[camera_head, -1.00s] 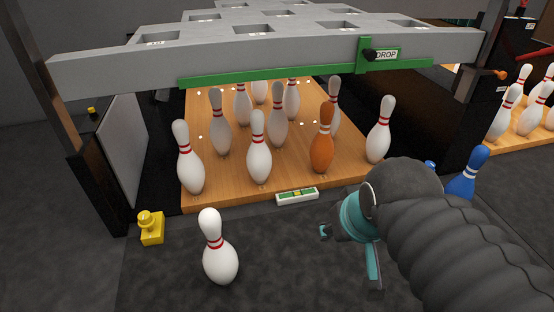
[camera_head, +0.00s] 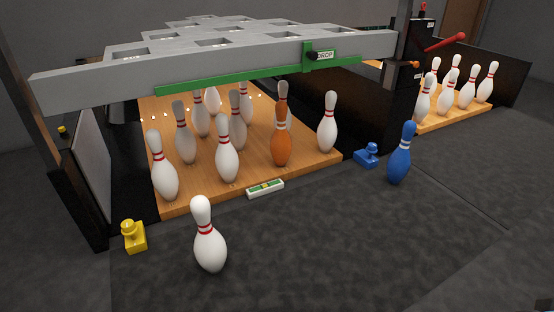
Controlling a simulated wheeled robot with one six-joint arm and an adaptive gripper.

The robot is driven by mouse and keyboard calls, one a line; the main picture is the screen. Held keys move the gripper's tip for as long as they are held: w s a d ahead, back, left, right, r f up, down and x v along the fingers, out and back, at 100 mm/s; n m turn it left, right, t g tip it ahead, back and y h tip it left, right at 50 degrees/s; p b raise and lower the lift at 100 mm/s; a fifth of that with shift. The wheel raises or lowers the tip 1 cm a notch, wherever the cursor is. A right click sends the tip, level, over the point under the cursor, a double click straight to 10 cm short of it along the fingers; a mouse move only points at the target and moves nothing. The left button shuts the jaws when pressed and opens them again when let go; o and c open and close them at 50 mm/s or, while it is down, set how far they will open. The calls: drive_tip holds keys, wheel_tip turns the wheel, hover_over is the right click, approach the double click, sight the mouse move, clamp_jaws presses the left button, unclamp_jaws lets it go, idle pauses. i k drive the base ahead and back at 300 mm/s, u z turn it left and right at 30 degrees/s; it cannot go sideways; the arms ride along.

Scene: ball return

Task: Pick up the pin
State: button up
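A white pin with red neck bands (camera_head: 209,240) stands on the dark floor in front of the lane, leaning slightly in the picture. A blue pin with white bands (camera_head: 400,155) stands on the floor to the right, beside a blue block with a knob. On the wooden lane deck stand several white pins, one at the front right (camera_head: 327,122), and one orange pin (camera_head: 281,135). The pictures do not show which pin the task means. My gripper is out of view.
A grey pinsetter rack with a green bar (camera_head: 230,78) overhangs the deck (camera_head: 310,160). A yellow block (camera_head: 135,238) sits at the left corner, the blue block (camera_head: 367,155) at the right. A level (camera_head: 265,188) lies at the deck's front edge. The front floor is open.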

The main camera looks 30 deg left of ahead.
sight(227, 160)
drive_tip(key=u, duration=0.05)
drive_tip(key=i, duration=0.9)
drive_tip(key=u, duration=0.65)
drive_tip(key=i, duration=1.2)
drive_tip(key=u, duration=1.7)
drive_tip(key=i, duration=0.7)
drive_tip(key=u, duration=0.75)
